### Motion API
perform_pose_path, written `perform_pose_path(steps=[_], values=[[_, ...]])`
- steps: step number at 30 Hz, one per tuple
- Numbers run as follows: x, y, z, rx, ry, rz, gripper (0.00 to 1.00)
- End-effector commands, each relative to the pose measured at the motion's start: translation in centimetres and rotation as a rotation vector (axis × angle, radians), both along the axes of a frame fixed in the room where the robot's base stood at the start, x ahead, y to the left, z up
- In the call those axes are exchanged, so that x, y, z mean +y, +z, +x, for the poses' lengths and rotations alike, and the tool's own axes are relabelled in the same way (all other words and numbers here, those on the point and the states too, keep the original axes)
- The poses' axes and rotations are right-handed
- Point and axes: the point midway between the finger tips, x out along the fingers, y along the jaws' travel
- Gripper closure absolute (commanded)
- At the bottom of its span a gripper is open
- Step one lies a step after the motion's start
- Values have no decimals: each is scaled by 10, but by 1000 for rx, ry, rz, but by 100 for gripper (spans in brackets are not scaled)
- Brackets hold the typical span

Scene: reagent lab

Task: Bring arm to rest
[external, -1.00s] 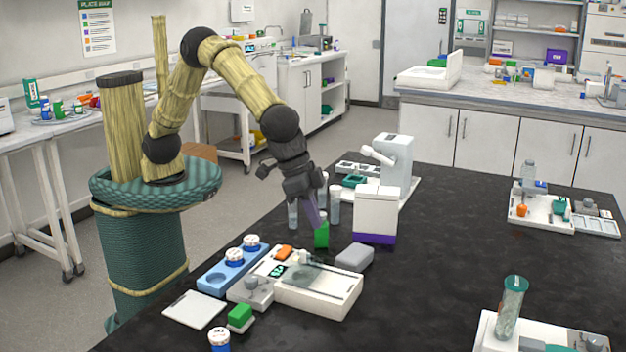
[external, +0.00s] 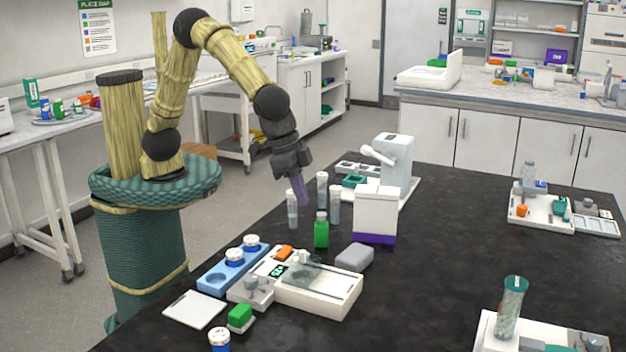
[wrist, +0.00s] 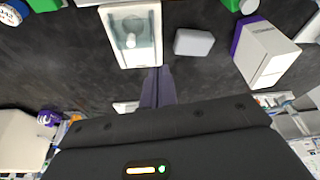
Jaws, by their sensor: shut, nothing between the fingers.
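In the wrist view the shut fingers (wrist: 157,76) point toward the white balance-like device (wrist: 133,35). My arm is bent, raised at the elbow and reaching out from the base over the bench edge.
A white box with a purple base (external: 375,213) stands right of the tubes. The black bench (external: 440,260) is clear at middle right.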

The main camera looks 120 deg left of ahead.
Motion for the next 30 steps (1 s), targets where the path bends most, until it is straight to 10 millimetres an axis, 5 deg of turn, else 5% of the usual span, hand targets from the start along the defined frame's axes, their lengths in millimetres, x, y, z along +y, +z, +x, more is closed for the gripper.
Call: perform_pose_path(steps=[9,18,22,30], values=[[69,17,-115,48,-106,-10,100],[105,15,-221,67,-175,-12,100],[109,12,-237,69,-187,-12,100],[109,11,-237,70,-189,-11,100]])
